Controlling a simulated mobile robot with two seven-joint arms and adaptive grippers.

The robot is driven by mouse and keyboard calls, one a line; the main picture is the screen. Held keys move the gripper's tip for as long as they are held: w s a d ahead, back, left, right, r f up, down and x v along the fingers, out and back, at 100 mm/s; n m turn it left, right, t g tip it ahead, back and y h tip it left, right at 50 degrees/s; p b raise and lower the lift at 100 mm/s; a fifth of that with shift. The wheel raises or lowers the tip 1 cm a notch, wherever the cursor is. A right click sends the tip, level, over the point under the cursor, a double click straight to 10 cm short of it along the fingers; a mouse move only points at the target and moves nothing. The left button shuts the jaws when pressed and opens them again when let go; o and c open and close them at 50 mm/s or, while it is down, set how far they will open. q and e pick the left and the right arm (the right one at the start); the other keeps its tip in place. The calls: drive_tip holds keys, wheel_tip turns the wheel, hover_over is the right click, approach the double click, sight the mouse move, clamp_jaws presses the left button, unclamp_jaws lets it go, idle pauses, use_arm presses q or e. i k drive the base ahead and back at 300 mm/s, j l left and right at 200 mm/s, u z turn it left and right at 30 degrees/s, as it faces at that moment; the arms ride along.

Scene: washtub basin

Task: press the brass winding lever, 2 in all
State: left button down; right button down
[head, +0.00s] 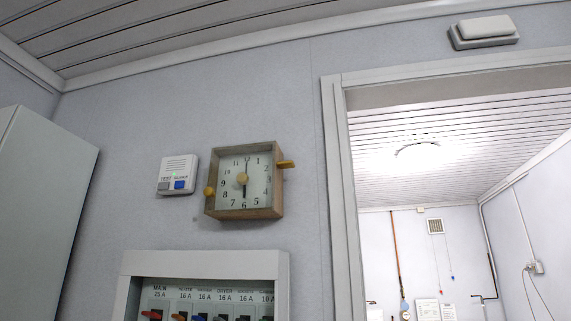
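A square wooden-framed clock (263,213) hangs on the grey wall near the middle of the head view. Its white face has black numerals and a round brass-coloured hub, with hands pointing near 12 and 6. A brass lever (288,164) sticks out from the clock's upper right side. A round brass knob (209,192) sits on its left side. I cannot tell from the picture which brass part winds it, though the right one is lever-shaped. Neither of my grippers is in view, and nothing touches the clock.
A breaker panel (206,263) with several switches is below. A tall grey cabinet (42,190) stands at the left. An open doorway (345,200) at the right shows another room.

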sight(284, 164)
drive_tip(key=j+z, duration=0.3)
drive_tip(key=j, duration=1.1)
drive_tip(key=j+z, duration=0.3)
drive_tip(key=j, duration=1.15)
